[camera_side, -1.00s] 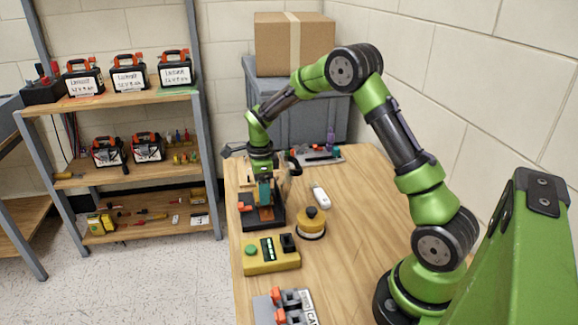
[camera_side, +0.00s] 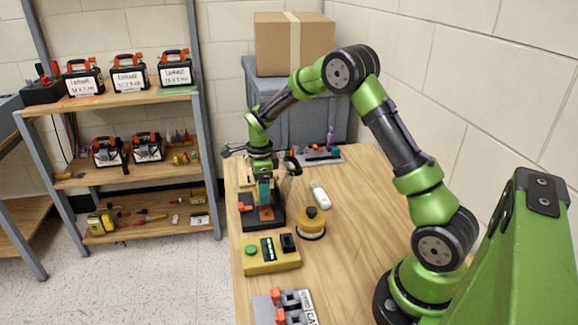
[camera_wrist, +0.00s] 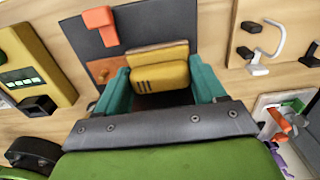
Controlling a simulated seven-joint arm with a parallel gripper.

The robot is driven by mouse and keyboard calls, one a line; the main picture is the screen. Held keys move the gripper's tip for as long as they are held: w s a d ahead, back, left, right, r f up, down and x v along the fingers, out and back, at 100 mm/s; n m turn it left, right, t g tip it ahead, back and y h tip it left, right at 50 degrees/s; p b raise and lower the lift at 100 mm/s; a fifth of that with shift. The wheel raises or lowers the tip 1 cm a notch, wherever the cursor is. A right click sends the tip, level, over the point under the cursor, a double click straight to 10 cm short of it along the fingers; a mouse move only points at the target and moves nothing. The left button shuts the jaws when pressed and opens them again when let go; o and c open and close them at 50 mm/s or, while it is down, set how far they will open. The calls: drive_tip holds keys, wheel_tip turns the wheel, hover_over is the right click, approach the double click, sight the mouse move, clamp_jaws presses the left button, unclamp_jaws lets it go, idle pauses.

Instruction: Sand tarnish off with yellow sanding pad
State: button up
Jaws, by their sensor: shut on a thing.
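The yellow sanding pad (camera_wrist: 160,72) is between the teal fingers of my gripper (camera_wrist: 158,84) in the wrist view; dark slots mark its face. My gripper is shut on it. In the side view my gripper (camera_side: 264,190) points down over the dark fixture plate (camera_side: 277,222), and the pad is not clearly visible there. A copper-coloured piece (camera_side: 266,213) lies on the plate beneath the fingers. It shows beside the left finger in the wrist view (camera_wrist: 101,70), with a small darker spot. The pad hides part of the plate; I cannot tell whether it touches the copper.
An orange clamp (camera_side: 245,207) sits on the plate's left side. A yellow box (camera_side: 271,257) with a green button stands in front. A round yellow knobbed object (camera_side: 311,224) and a white object (camera_side: 320,197) lie to the right. A grey tray (camera_side: 318,156) is behind. The right-hand tabletop is clear.

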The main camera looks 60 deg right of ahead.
drive_tip(key=shift+s+a+f, duration=0.15)
drive_tip(key=shift+s+a, duration=0.05)
drive_tip(key=shift+a, duration=0.05)
drive_tip(key=shift+s+a, duration=0.7)
drive_tip(key=shift+s, duration=0.1)
drive_tip(key=shift+w+r, duration=0.1)
drive_tip(key=shift+r, duration=3.6)
